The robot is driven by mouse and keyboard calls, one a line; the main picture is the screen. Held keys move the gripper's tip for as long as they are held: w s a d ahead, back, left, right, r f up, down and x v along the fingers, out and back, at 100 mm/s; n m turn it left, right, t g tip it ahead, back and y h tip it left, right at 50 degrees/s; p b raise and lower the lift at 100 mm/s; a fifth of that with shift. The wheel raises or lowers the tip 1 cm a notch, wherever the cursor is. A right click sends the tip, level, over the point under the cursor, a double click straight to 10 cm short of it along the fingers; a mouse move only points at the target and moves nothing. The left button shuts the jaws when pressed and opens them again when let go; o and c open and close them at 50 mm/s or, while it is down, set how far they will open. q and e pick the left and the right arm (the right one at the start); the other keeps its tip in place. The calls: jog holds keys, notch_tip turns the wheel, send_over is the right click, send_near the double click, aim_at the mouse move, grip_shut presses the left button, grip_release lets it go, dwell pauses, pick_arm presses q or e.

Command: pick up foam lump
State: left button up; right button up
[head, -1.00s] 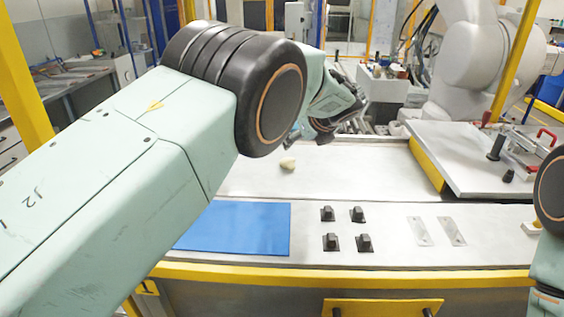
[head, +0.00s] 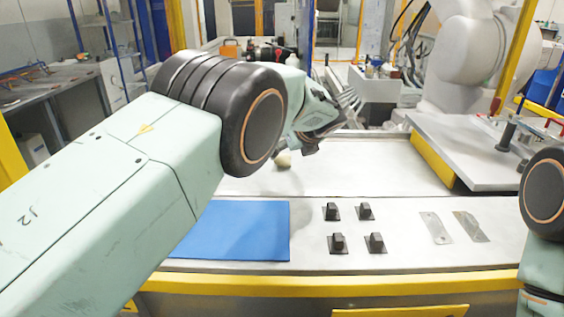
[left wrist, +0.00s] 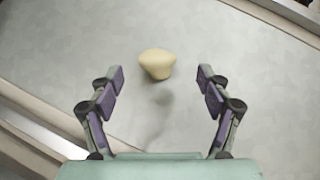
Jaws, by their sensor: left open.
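The foam lump (head: 283,159) is small, pale cream and rounded. It sits on the bare metal worktop, beyond the blue mat. In the left wrist view the foam lump (left wrist: 157,63) lies ahead of the fingertips, roughly centred between them, with a shadow below it. My left gripper (left wrist: 161,82) is open and empty, its purple-padded fingers apart on either side and not touching the lump. In the head view my left gripper is at the wrist's far end, close to the lump and partly hidden by my arm. My right gripper is out of frame; only part of that arm shows at the right edge.
A blue mat (head: 238,231) lies at the front left of the worktop (head: 350,180). Several black blocks (head: 338,243) stand right of it, with two thin metal plates (head: 436,227) further right. A raised white board (head: 470,160) with a yellow edge stands at the back right.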

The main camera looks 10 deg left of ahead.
aim_at(285, 156)
pick_arm(q)
jog(key=x, duration=0.2)
jog(key=shift+a+f, duration=0.15)
jog(key=shift+f, duration=0.35)
jog(key=shift+b+x, duration=0.35)
jog(key=shift+x, duration=0.8)
jog(key=shift+s+r, duration=0.15)
jog(key=shift+r, duration=0.15)
jog(key=shift+c, duration=1.1)
jog(key=shift+f, duration=0.2)
jog(key=c, duration=0.6)
jog(key=shift+r, duration=0.15)
jog(key=shift+c, duration=0.5)
